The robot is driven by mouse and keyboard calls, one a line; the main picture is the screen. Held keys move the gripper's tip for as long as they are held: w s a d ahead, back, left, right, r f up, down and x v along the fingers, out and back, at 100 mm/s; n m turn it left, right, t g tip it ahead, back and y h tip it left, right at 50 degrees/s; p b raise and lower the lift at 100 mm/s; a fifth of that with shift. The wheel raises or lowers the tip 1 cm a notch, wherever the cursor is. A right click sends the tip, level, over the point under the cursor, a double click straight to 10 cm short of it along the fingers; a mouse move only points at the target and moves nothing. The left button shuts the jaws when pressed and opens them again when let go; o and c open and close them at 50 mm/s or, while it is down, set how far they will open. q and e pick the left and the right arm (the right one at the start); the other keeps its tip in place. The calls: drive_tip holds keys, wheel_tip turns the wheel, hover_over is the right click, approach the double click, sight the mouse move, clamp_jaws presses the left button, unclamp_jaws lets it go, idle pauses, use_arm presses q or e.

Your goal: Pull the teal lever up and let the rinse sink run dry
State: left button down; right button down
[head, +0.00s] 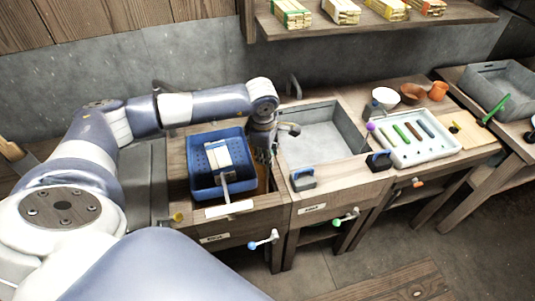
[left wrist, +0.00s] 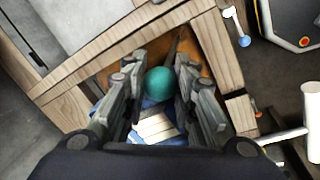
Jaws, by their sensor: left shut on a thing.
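The teal lever shows as a round teal knob (left wrist: 159,82) between the fingers of my left gripper (left wrist: 158,88) in the left wrist view. In the head view my left gripper (head: 264,153) points down between the left basin and the grey sink (head: 340,118), and hides the knob. The grey sink looks empty, with a pale bottom. The left basin has brown-orange inside and a blue crate (head: 205,192) in it. I cannot read which one is labelled rinse. My right gripper is not in view.
A blue-handled lever (head: 264,243) and a green-knobbed lever (head: 346,217) stick out of the front panels. A white tray (head: 420,150) with coloured sticks, a white bowl (head: 385,97) and an orange cup (head: 439,91) stand right of the sink.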

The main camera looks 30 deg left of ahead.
use_arm(q)
drive_tip(key=c, duration=1.4)
unclamp_jaws()
drive_tip(key=shift+w+r, duration=0.2)
drive_tip(key=shift+r, duration=0.2)
drive_tip(key=shift+o, duration=0.6)
drive_tip(key=shift+s, duration=0.15)
drive_tip(key=shift+f, duration=0.1)
drive_tip(key=shift+r, duration=0.55)
wheel_tip(320, 180, up, 11)
drive_tip(key=s, duration=0.2)
drive_tip(key=shift+s+d, duration=0.2)
drive_tip(key=shift+d, duration=0.15)
drive_tip(key=shift+f, duration=0.15)
